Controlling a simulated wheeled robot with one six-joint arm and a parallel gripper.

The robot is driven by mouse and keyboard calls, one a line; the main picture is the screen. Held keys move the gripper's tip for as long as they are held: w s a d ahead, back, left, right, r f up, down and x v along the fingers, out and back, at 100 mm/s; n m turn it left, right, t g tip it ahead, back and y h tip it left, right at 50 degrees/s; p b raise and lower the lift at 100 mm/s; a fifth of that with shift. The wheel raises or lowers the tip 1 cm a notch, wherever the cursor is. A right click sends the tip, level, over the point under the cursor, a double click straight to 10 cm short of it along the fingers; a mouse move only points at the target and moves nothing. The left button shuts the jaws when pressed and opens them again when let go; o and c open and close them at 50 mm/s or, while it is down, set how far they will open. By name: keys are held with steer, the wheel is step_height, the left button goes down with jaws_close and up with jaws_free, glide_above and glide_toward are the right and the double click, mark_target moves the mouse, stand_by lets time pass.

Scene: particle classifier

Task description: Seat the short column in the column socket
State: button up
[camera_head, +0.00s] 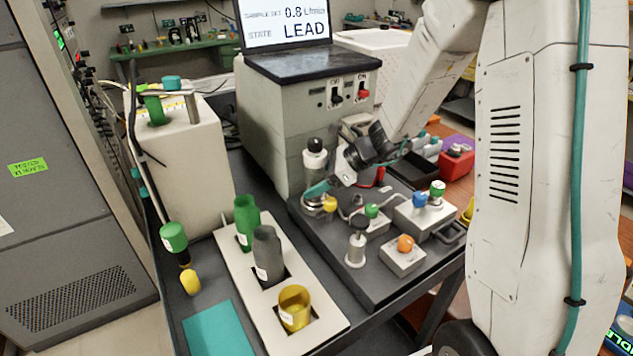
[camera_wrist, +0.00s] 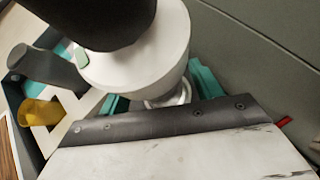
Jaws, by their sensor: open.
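A white cylinder with a black top (camera_head: 315,162), which seems to be the short column, stands upright at the back left of the dark instrument plate. In the wrist view the white column (camera_wrist: 150,55) fills the top middle, its black end toward the camera. My gripper (camera_head: 320,188) is low around it, and its teal fingers (camera_wrist: 160,95) show on both sides, apart. A round metal piece (camera_wrist: 175,97), perhaps the column socket, shows under the column. Whether the column is fully down in it is hidden.
A pale rack (camera_head: 246,275) with green, grey and yellow cups stands left of the dark plate (camera_head: 385,285). The plate carries several knobbed fittings and a black-capped metal post (camera_head: 356,243). A grey instrument box (camera_head: 300,110) with a screen stands close behind.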

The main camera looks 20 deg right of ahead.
steer(key=v, duration=1.1)
steer(key=s+a+r+n+g+h, duration=0.2)
steer(key=s+a+r+n, duration=0.2)
steer(key=s+n, duration=0.3)
steer(key=s+a+r+n+g+h, duration=0.2)
steer(key=s+a+r+n, duration=0.3)
steer(key=s, duration=0.4)
steer(key=s+d+n+h, duration=0.2)
steer(key=s+n, duration=0.3)
steer(key=s, duration=0.1)
steer(key=s+d+n+h, duration=0.2)
steer(key=s+n+h, duration=0.1)
steer(key=s+n, duration=0.3)
steer(key=shift+s+d+r+t, duration=0.35)
steer(key=shift+s+t, duration=0.05)
steer(key=shift+s, duration=0.1)
